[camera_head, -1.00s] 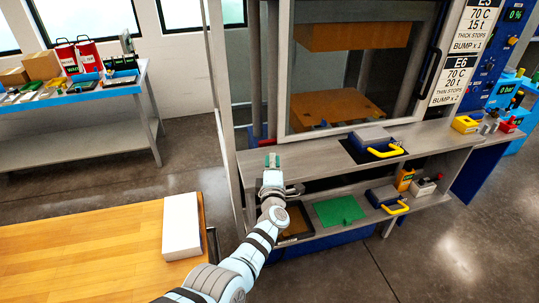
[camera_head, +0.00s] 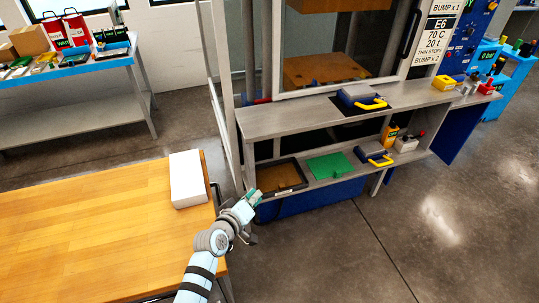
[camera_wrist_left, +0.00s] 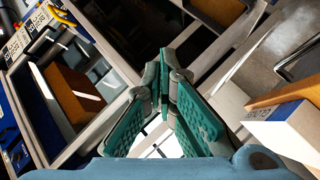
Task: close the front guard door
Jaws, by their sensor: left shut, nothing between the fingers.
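The front guard door appears to be the grey-framed clear panel (camera_head: 335,87) across the front of the press, with a dark upright handle (camera_head: 411,34) on its right side. Brown platens show through it. I cannot tell how far it stands open. My left gripper (camera_head: 252,197) is low in front of the lower shelf's left end, well below and apart from the door and handle. In the left wrist view its green-padded fingers (camera_wrist_left: 163,100) are together and empty. My right gripper is not in view.
A grey ledge (camera_head: 285,118) carries a yellow-handled block (camera_head: 358,96). The lower shelf holds a dark tray (camera_head: 281,177) and a green plate (camera_head: 330,167). A wooden table (camera_head: 95,225) with a white box (camera_head: 188,179) is left of my arm. The floor right is clear.

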